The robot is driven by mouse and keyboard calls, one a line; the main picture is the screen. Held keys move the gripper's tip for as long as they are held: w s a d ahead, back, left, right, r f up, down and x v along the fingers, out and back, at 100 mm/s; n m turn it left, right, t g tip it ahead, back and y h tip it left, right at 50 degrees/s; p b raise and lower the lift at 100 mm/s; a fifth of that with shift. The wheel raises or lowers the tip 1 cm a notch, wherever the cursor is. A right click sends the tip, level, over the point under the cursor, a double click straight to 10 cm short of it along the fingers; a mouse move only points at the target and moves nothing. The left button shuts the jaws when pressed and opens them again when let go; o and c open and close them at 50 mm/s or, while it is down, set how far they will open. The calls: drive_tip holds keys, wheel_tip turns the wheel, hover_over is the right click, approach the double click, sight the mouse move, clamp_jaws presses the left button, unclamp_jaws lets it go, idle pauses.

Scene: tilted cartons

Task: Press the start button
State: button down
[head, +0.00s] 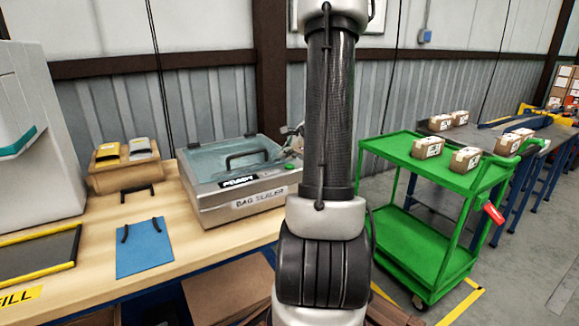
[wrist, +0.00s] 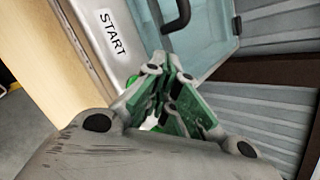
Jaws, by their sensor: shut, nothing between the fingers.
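The bag sealer (head: 240,205) is a metal box with a clear lid, standing on the wooden bench. In the wrist view its START label (wrist: 112,33) shows on the metal top, just left of my gripper (wrist: 172,72). A bright green patch (wrist: 132,81), which looks like the start button, shows partly behind the fingers. Most of it is hidden, and I cannot tell whether the fingers touch it. My gripper is shut and empty. In the head view it shows only in part (head: 293,135), at the right end of the sealer, behind my arm.
The sealer's lid has a dark handle (head: 246,158). A blue bag (head: 144,250) and a cardboard box (head: 124,172) are on the bench to the left. A green cart (head: 428,220) with small cartons stands to the right. A corrugated wall rises behind.

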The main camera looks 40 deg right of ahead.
drive_tip(key=shift+f, duration=0.1)
idle(0.7)
drive_tip(key=shift+f, duration=0.35)
drive_tip(key=shift+f, duration=0.4)
idle(0.6)
idle(0.4)
drive_tip(key=shift+r, duration=0.85)
drive_tip(key=shift+r, duration=2.5)
